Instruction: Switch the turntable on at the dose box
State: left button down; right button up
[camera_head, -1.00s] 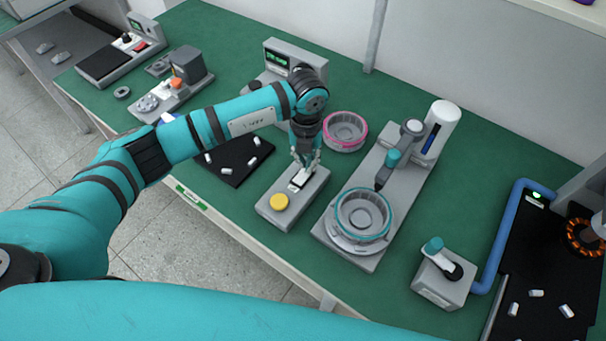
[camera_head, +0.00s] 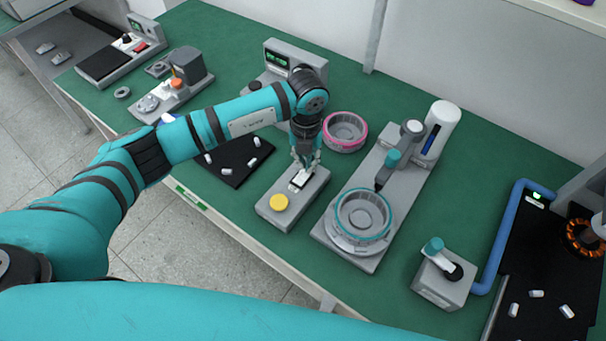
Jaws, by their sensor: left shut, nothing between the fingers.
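The box with a yellow round button (camera_head: 279,202) and a white rocker-like switch (camera_head: 300,180) on its top stands on the green bench; I take it to be the dose box (camera_head: 268,213). My left gripper (camera_head: 304,168) is shut and empty, pointing down at the switch; its fingertips are at or just above it, and I cannot tell if they touch. The turntable (camera_head: 358,240) stands to the right, with a teal-rimmed hub ring (camera_head: 363,214) on it and a dispensing arm over it. My right gripper is not in view.
A pink-rimmed ring (camera_head: 345,131) lies behind the box. A black mat (camera_head: 232,163) with small white pieces is to its left. A grey box with a teal knob (camera_head: 442,275) stands front right. A unit with a green display (camera_head: 283,59) is behind my left arm.

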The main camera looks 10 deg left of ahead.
pick_arm(q)
jog(key=shift+f+b, duration=0.4)
jog(key=shift+f, duration=0.1)
